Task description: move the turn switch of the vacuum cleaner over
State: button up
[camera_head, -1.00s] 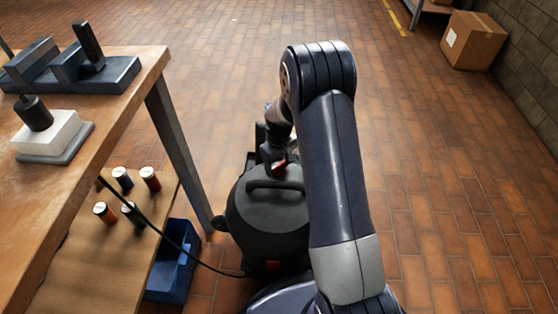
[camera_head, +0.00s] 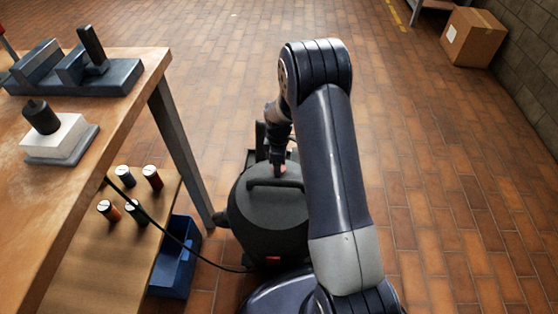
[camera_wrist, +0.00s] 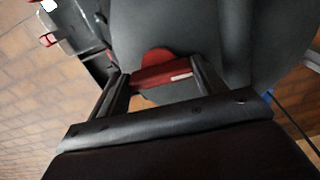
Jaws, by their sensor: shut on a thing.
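The vacuum cleaner (camera_head: 262,218) is a dark grey drum with a black top handle. It stands on the floor beside the workbench, partly hidden behind my arm. Its red turn switch (camera_wrist: 160,74) shows in the wrist view, with a pale mark near its right end. My gripper (camera_wrist: 160,82) has one finger at each end of the red switch and is shut on it. In the head view my gripper (camera_head: 278,170) reaches down at the far side of the vacuum's top, and the switch is mostly hidden there.
The wooden workbench (camera_head: 135,75) stands at left, with a lower shelf (camera_head: 95,245) holding several spools. A blue bin (camera_head: 175,265) is on the floor beside the vacuum. A black cable (camera_head: 190,248) runs from the shelf to the vacuum. Open floor lies right; a cardboard box (camera_head: 474,36) is far right.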

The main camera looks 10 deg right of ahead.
jog(key=shift+n, duration=0.3)
jog(key=o, duration=1)
notch_tip(320, 180, up, 11)
jog(key=p, duration=0.3)
jog(key=shift+f, duration=0.1)
notch_tip(320, 180, down, 11)
jog(key=b, duration=0.3)
dwell(0.5)
